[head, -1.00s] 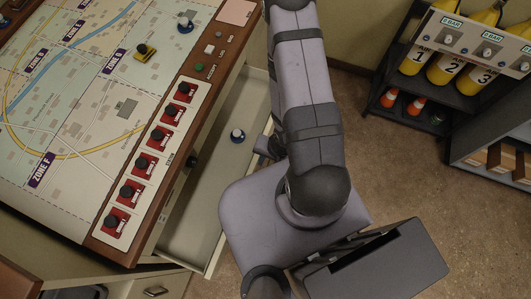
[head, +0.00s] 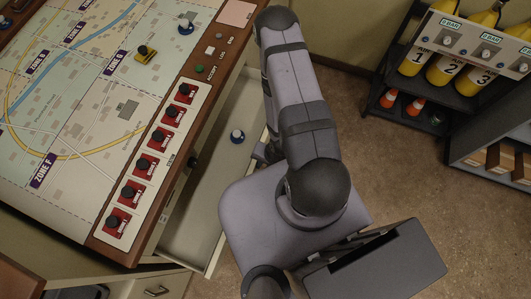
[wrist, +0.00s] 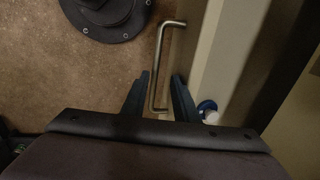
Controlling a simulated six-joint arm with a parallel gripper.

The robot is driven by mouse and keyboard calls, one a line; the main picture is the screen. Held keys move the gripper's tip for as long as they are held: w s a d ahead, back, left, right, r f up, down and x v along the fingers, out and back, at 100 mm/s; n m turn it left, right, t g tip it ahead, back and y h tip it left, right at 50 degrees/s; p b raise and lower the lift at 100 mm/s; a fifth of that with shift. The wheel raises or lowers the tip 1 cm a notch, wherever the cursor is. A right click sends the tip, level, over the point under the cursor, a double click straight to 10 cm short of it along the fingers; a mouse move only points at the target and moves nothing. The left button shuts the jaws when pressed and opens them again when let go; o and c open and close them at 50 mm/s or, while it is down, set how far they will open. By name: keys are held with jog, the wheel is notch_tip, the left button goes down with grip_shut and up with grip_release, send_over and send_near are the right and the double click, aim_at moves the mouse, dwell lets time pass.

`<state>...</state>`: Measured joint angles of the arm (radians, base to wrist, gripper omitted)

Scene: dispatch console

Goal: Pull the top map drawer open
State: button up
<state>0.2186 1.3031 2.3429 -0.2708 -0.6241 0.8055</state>
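The top map drawer (head: 193,226) stands pulled out from under the map console, its pale inside showing in the head view. In the wrist view its metal bar handle (wrist: 158,65) runs between the two fingers of my gripper (wrist: 161,75). The fingers are apart, with visible gaps to the bar, so my gripper is open around the handle. The drawer's pale front edge (wrist: 212,50) is right of the handle. In the head view my arm hides the handle and most of the gripper.
A blue and white piece (head: 237,136) sits in the drawer. The map console (head: 150,215) carries a row of red switches. A rack with yellow cylinders (head: 450,70) and orange cones stands at the upper right. Brown floor (head: 400,180) is clear between the rack and my base.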

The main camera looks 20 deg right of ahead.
jog(key=shift+w+f, duration=0.1)
jog(key=shift+f, duration=0.4)
jog(key=shift+a, duration=0.1)
grip_shut()
jog(key=s+d, duration=0.9)
jog(key=d, duration=0.1)
jog(key=shift+s+d+b, duration=0.15)
jog(key=shift+s+b, duration=0.15)
jog(key=shift+r, duration=0.1)
jog(key=shift+c, duration=0.3)
grip_release()
jog(key=shift+o, duration=0.3)
jog(key=shift+s, duration=0.1)
